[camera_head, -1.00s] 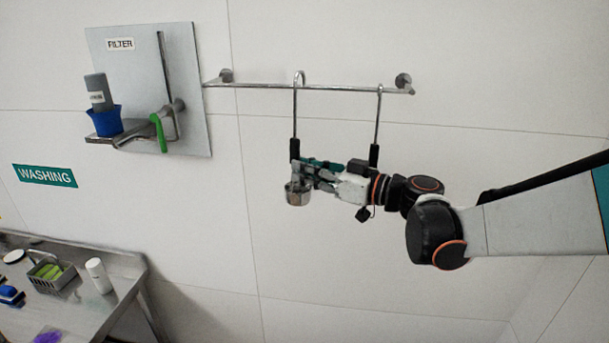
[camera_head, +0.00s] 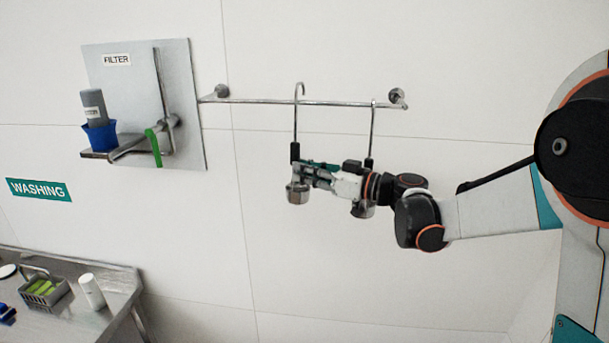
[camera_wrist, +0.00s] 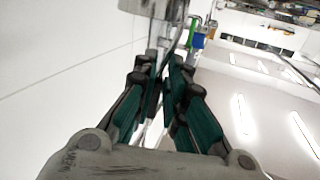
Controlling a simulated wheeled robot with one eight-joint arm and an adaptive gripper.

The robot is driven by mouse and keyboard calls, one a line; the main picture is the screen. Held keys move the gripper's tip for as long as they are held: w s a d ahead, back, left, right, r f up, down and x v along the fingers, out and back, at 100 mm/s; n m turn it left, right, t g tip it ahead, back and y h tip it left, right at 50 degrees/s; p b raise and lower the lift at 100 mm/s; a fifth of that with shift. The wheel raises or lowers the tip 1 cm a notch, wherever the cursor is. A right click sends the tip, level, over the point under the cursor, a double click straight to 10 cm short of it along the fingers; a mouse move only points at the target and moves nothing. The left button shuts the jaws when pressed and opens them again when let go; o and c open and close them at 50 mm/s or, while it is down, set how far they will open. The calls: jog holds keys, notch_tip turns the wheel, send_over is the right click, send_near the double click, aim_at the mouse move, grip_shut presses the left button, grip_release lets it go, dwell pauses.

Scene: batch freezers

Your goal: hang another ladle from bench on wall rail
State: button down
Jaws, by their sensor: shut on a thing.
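My gripper (camera_head: 308,174) is shut on the handle of a metal ladle (camera_head: 298,194), just above its bowl. The ladle is upright, with its black grip and thin rod rising to a hook above the wall rail (camera_head: 335,103). The hook's tip is near the rail, but I cannot tell whether it is over or in front of it. A second ladle (camera_head: 372,128) hangs on the rail to the right, partly hidden by my arm. In the wrist view my fingers (camera_wrist: 165,85) are close together, with a metal part of the held ladle (camera_wrist: 150,8) at the top edge.
A filter panel (camera_head: 185,80) with a blue cup (camera_head: 100,137) and green lever (camera_head: 153,147) is left of the rail. A steel bench (camera_head: 110,300) at lower left carries a grey basket (camera_head: 45,292) and a white bottle (camera_head: 91,291).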

aim_at(306, 191)
jog(key=shift+w, duration=0.4)
jog(key=shift+f+b, duration=1.15)
jog(key=shift+f, duration=0.25)
jog(key=c, duration=1.6)
grip_release()
jog(key=shift+w+d, duration=0.1)
jog(key=shift+o, duration=0.2)
